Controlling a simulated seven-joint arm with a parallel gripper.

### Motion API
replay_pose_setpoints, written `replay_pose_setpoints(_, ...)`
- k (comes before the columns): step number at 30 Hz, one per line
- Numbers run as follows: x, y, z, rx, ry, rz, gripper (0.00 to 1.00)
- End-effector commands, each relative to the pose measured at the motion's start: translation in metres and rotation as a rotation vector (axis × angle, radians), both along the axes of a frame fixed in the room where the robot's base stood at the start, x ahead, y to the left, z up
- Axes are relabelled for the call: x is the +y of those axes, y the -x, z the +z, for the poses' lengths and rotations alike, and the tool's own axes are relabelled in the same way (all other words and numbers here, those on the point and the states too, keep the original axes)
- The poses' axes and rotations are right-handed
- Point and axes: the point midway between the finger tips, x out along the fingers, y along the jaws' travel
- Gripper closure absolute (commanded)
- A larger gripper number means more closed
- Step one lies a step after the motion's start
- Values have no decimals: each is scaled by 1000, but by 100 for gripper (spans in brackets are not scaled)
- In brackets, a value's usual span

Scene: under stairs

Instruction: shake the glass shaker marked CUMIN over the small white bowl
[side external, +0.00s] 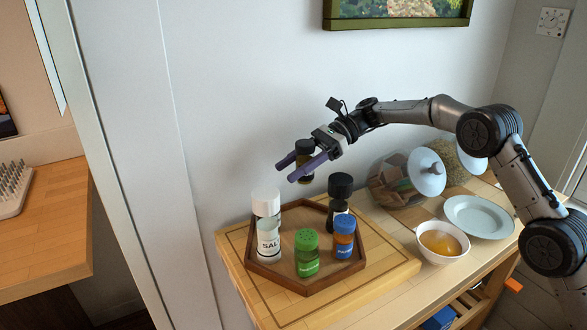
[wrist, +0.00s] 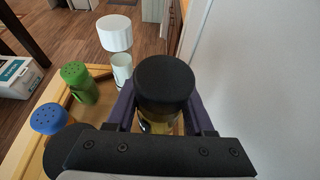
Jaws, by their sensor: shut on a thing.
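My gripper (side external: 292,171) is shut on a small glass shaker with a black lid (side external: 304,161), held upright above the back of the wooden tray. In the wrist view its black lid (wrist: 165,80) sits between the purple fingers; its label cannot be read, so I cannot tell whether it says CUMIN. The small white bowl (side external: 461,252) stands at the right on the wooden top, with something orange-yellow in it. The bowl is well to the right of the held shaker and is not seen in the wrist view.
Behind the bowl are a pale plate (side external: 480,216) and lidded glass jars (side external: 392,180). A wall stands close behind.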

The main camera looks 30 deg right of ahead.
Motion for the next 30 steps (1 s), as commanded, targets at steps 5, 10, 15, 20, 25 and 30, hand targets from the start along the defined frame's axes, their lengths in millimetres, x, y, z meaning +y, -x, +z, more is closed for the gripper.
replay_pose_setpoints(5, 0, 0, 0, -1, -1, 0, 93)
replay_pose_setpoints(10, 0, 0, 0, -1, -1, 0, 100)
replay_pose_setpoints(15, 0, 0, 1, -1, -1, 0, 100)
replay_pose_setpoints(20, 0, -1, 15, 2, -1, 0, 100)
replay_pose_setpoints(25, 0, -1, 42, 17, -1, 1, 100)
replay_pose_setpoints(30, -17, 4, 56, 46, -1, -46, 100)
